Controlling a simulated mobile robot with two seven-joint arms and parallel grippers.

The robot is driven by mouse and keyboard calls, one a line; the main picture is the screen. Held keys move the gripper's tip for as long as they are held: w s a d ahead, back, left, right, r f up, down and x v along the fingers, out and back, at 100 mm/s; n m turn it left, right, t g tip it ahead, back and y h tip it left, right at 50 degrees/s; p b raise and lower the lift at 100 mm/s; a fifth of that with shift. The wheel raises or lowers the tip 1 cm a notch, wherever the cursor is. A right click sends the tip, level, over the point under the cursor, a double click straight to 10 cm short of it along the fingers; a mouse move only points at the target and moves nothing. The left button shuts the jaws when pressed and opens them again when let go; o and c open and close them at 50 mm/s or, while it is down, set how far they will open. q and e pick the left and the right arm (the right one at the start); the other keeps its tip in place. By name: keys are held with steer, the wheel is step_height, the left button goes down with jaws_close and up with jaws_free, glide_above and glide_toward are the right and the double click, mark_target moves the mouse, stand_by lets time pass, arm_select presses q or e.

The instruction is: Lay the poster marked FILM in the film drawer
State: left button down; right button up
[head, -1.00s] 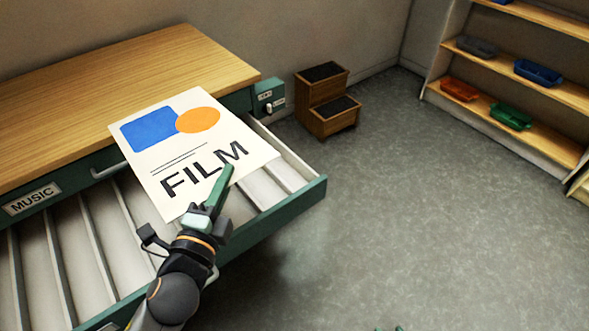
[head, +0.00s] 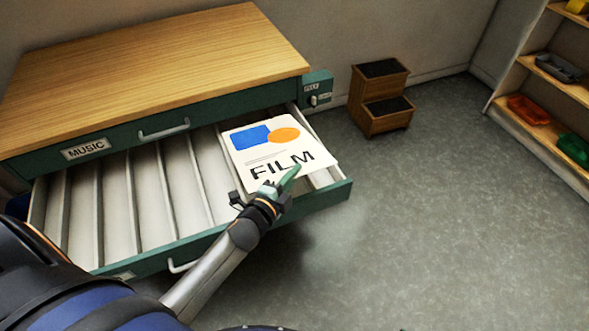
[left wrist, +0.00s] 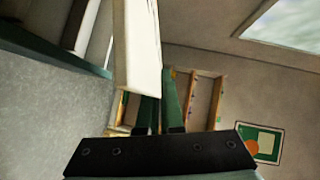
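The poster marked FILM (head: 256,157) is a white sheet with a blue block and an orange oval. It is over the right end of a wide open drawer (head: 160,261), whose own label is too small to read. I cannot tell whether it touches the drawer floor. My left gripper (head: 291,176) is shut on its near edge, by the drawer's front wall. In the left wrist view the poster (left wrist: 139,45) rises nearly edge-on from the green fingers (left wrist: 160,108). My right gripper is out of view.
Thin dividers split the open drawer into several empty slots. A shut drawer labelled MUSIC (head: 87,148) is above it, under a wooden top (head: 160,65). A small lock box (head: 317,90) juts from the right side. A wooden step stool (head: 379,98) stands behind; floor to the right is clear.

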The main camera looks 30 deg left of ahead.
arm_select(q)
steer(key=w+a+f+b, duration=0.5)
steer(key=a+f+b, duration=0.1)
steer(key=f+b, duration=0.4)
steer(key=shift+f, duration=0.55)
steer(key=shift+w, duration=0.1)
steer(key=c, duration=0.6)
jaws_free()
steer(key=s+d+r+p, duration=0.2)
steer(key=s+d+p, duration=0.1)
steer(key=s+d, duration=0.2)
steer(key=shift+s+d+r, duration=0.25)
steer(key=shift+s+d, duration=0.05)
steer(key=shift+d, duration=0.5)
steer(key=shift+r, duration=0.1)
